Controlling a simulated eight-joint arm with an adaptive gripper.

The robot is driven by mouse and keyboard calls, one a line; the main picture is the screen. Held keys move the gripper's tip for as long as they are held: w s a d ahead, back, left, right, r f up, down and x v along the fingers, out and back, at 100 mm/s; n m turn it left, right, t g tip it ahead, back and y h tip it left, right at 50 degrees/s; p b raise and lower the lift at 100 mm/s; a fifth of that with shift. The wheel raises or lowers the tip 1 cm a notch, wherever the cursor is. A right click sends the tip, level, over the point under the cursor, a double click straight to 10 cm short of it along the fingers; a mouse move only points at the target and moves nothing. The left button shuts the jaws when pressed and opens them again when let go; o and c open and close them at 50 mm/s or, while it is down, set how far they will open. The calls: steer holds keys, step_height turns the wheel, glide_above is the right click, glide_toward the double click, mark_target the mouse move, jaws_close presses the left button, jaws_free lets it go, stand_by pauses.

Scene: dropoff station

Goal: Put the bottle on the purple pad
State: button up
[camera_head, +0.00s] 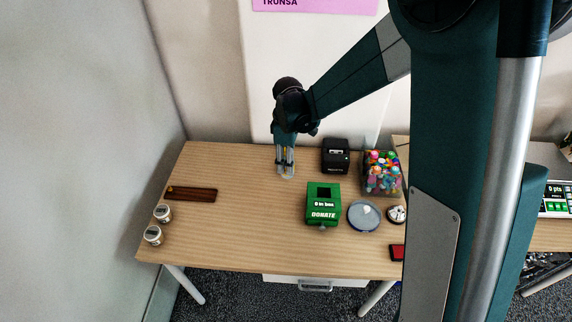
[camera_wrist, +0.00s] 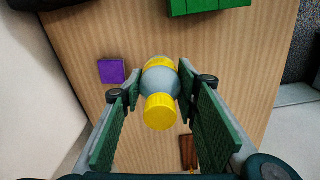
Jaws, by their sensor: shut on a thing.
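My gripper (camera_head: 285,171) points down over the back middle of the wooden table (camera_head: 240,225). In the wrist view its green-padded fingers (camera_wrist: 161,82) are shut on the bottle (camera_wrist: 162,78), which is grey-blue with a yellow cap (camera_wrist: 160,112) toward the camera and yellow at its far end. In the head view the bottle is too small to make out clearly between the fingers. I cannot tell whether it touches the table. The purple pad (camera_wrist: 111,71) lies bare on the table, left of the bottle in the wrist view and apart from it. I cannot find the pad in the head view.
A green donation box (camera_head: 323,204), a black device (camera_head: 335,156) and a clear box of colourful items (camera_head: 382,173) stand right of the gripper. A brown tray (camera_head: 191,194) and two jars (camera_head: 162,213) sit left. The table's middle is clear.

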steer(key=w+a+r+n+p, duration=0.1)
steer(key=w+r+n+p, duration=0.1)
steer(key=w, duration=1)
steer(key=shift+w+a+r, duration=0.2)
steer(key=shift+a+r, duration=0.15)
step_height(320, 180, down, 6)
steer(key=shift+f+b, duration=0.15)
steer(key=shift+b, duration=0.2)
steer(key=shift+f, duration=0.1)
steer(key=shift+f, duration=1.75)
steer(key=shift+f+b, duration=0.15)
steer(key=shift+b, duration=0.25)
steer(key=o, duration=0.7)
